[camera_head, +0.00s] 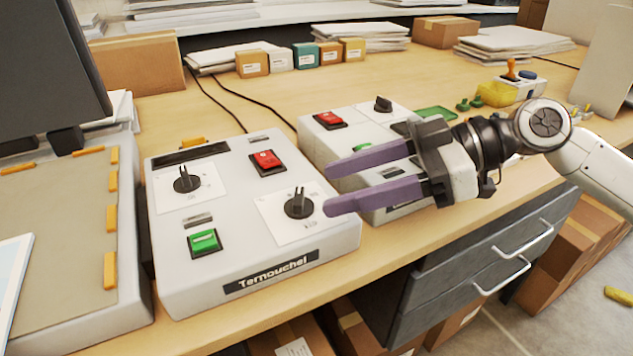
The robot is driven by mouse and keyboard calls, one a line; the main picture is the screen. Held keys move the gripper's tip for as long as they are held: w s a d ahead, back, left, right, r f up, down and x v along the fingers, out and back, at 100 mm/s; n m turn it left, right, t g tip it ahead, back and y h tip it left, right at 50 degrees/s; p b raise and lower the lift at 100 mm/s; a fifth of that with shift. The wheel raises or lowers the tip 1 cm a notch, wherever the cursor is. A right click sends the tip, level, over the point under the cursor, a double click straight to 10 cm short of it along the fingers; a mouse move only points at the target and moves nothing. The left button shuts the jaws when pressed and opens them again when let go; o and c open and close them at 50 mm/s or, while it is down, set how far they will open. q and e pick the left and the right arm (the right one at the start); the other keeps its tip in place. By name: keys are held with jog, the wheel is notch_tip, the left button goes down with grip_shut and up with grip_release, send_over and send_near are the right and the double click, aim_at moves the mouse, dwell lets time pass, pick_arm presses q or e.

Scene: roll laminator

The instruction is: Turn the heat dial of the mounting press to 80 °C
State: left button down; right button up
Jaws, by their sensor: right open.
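A white control box (180,262) labelled "Ternouchel" stands on the bench. It carries two black dials on white scale plates, one at the upper left (187,180) and one at the lower right (299,205). The pointer knobs of both stand roughly upright. The scale marks are too small to read, so I cannot tell which dial is for heat. My right gripper (328,188) comes in from the right with its two purple fingers apart and empty. Its fingertips are just right of the lower-right dial, apart from the knob. My left gripper is out of view.
The box also has a red switch (266,162) and a green button (204,241). A second white box (319,147) with a red switch (330,120) and black knob (383,104) stands behind my right gripper. A flat press bed (60,240) is at left.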

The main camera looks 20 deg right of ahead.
aim_at(303, 196)
jog(key=x, duration=0.3)
jog(key=shift+w+a+f, duration=0.1)
jog(key=shift+a+f, duration=0.05)
jog(key=shift+a, duration=0.2)
jog(key=shift+w+a+f, duration=0.15)
jog(key=shift+a+f, duration=0.05)
jog(key=shift+a, duration=0.05)
jog(key=c, duration=1.1)
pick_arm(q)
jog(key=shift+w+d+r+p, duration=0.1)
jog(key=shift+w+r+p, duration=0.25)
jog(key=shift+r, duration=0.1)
pick_arm(e)
jog(key=shift+o, duration=0.2)
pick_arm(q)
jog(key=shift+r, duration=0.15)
